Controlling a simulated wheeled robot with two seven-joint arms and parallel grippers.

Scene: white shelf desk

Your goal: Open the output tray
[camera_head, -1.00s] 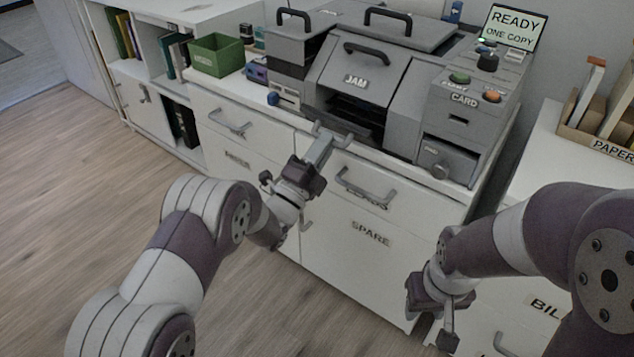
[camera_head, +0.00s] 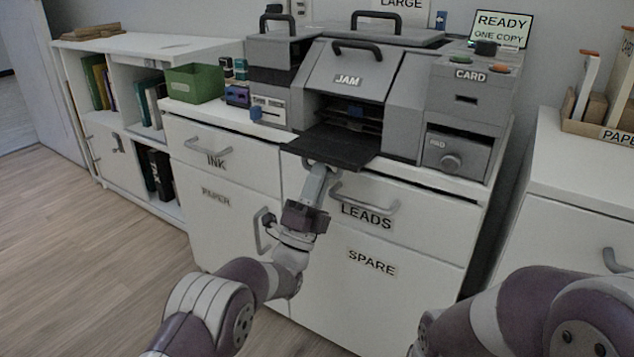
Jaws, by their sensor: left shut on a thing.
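The grey copier (camera_head: 352,75) stands on the white desk, with a JAM door and a card panel. Its dark output tray (camera_head: 332,148) sticks out toward me from the opening under the JAM door, over the desk's front edge. My left gripper (camera_head: 319,168) is at the tray's front edge from below, its fingers shut on the tray's front part; the exact grip is partly hidden by the tray. Of my right arm only links show at the lower right; its gripper is out of the picture.
Below are drawers marked INK (camera_head: 216,160) and LEADS (camera_head: 367,217), with bar handles that jut out close to my left gripper. A green box (camera_head: 195,83) and small items stand left of the copier. A paper holder (camera_head: 600,125) is at the right.

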